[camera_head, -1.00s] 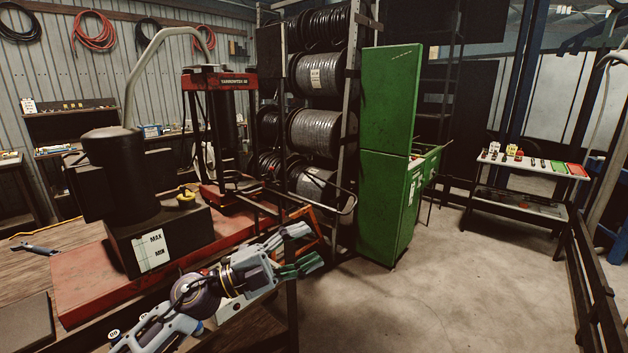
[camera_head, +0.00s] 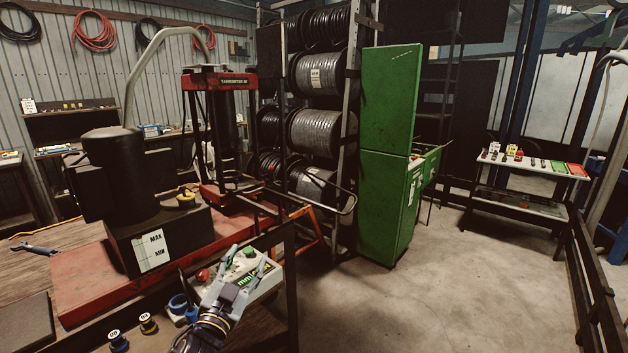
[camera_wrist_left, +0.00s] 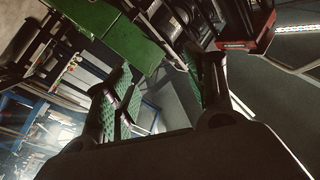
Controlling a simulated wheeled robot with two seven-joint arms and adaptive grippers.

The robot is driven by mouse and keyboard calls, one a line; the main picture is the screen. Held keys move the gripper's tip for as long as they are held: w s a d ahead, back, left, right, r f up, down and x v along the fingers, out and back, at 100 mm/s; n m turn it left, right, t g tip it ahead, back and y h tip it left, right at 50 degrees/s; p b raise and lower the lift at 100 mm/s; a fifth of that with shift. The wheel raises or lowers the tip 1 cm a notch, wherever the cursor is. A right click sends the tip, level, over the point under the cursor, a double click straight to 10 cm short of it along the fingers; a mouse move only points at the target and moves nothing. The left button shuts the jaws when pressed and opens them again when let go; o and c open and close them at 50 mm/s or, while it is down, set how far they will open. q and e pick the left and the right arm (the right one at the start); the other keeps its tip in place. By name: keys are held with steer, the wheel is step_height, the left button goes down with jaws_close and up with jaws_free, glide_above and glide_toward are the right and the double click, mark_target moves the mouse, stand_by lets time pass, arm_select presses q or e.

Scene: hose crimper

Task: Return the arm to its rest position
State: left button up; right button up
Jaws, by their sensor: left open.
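My left gripper (camera_head: 247,264) shows at the lower middle of the head view, in front of the control box (camera_head: 262,283) with its red and green buttons. Its fingers are apart and nothing is between them. In the left wrist view the two green-padded fingers (camera_wrist_left: 165,95) are also spread and empty. I cannot tell whether the gripper touches the control box. My right gripper is not in view.
The red-framed crimper (camera_head: 223,140) and its black pump unit (camera_head: 118,185) stand on the bench to the left. A green cabinet (camera_head: 385,150) and hose reels (camera_head: 318,130) stand behind. Open concrete floor (camera_head: 430,290) lies to the right, with a small table (camera_head: 530,165) beyond.

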arm_select(q)
steer(key=s+a+f+n+g+y, duration=0.2)
steer(key=s+a+f+g, duration=0.15)
steer(key=f, duration=0.45)
steer(key=s+a+f+n+g+y, duration=0.25)
steer(key=s+f+g, duration=0.2)
steer(key=f, duration=0.45)
steer(key=s+f+g+h, duration=0.1)
steer(key=s+f+g, duration=0.4)
steer(key=s, duration=0.4)
steer(key=s+f+g+h, duration=0.1)
steer(key=s+f+g, duration=0.2)
steer(key=s+f, duration=0.45)
steer(key=s+a+f+g, duration=0.1)
steer(key=s+f, duration=0.2)
steer(key=f, duration=2.8)
steer(key=s+a+f, duration=0.3)
steer(key=s+f, duration=0.7)
steer(key=s, duration=0.1)
steer(key=s+a+f+g, duration=0.1)
steer(key=s+a+f, duration=0.3)
steer(key=s+f, duration=0.6)
steer(key=shift+s+a+f+y, duration=0.2)
steer(key=shift+s+f+y, duration=0.15)
steer(key=shift+y, duration=0.1)
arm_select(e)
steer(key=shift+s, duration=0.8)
